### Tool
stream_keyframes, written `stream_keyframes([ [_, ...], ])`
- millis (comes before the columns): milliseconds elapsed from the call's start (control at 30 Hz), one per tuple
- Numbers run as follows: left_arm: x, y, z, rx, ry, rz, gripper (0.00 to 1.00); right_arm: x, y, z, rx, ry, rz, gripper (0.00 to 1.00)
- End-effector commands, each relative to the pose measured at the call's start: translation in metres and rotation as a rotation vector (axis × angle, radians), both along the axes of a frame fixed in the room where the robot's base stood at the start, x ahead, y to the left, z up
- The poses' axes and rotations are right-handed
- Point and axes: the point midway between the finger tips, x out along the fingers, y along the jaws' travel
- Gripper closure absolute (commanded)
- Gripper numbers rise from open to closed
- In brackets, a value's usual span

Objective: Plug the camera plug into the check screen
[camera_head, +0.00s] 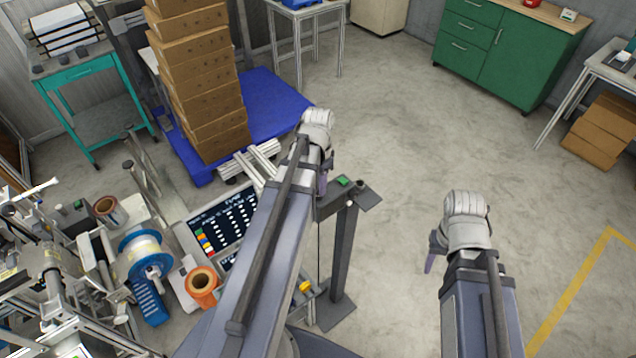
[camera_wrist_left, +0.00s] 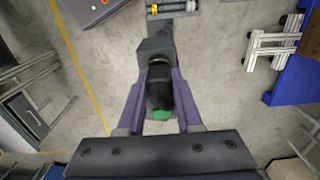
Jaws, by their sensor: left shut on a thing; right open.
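My left gripper (camera_head: 322,184) is at the top of a dark post stand (camera_head: 345,250). In the left wrist view its purple fingers (camera_wrist_left: 161,108) are shut on a black piece with a green end, which I take as the camera plug (camera_wrist_left: 160,90). A grey block (camera_wrist_left: 155,48) is just beyond it; I cannot tell whether they touch. The check screen (camera_head: 207,228), dark with colour bars and white marks, is left of my left arm, which hides part of it. My right gripper (camera_head: 432,257) is open and empty over bare floor; only part of its fingers shows.
A green patch (camera_head: 343,181) shows on the stand's top. Film reels (camera_head: 140,255) and an orange reel (camera_head: 202,284) are among machinery at left. Stacked boxes (camera_head: 205,90) stand on a blue pallet (camera_head: 265,100).

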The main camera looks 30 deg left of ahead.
Motion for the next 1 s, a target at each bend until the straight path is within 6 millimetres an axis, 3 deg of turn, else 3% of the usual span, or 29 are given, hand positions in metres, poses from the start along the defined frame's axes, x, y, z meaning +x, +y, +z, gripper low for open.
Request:
stream_keyframes([
  [67,0.0,0.0,-0.006,0.0,0.0,0.0,1.0,0.0,0.0,-0.006,0.0,0.0,0.0,0.5],
  [100,0.0,0.0,-0.004,0.0,0.0,0.0,0.62,0.0,0.0,-0.004,0.0,0.0,0.0,0.5],
  [400,0.0,0.0,-0.003,0.0,0.0,0.0,0.31,0.0,0.0,-0.003,0.0,0.0,0.0,0.5],
  [767,0.0,0.0,0.0,0.0,0.0,0.0,0.31,0.0,0.0,0.0,0.001,-0.002,0.001,0.5],
  [1000,0.0,0.0,0.021,0.0,0.0,0.0,0.31,0.0,0.0,0.021,0.0,-0.001,0.002,0.5],
])
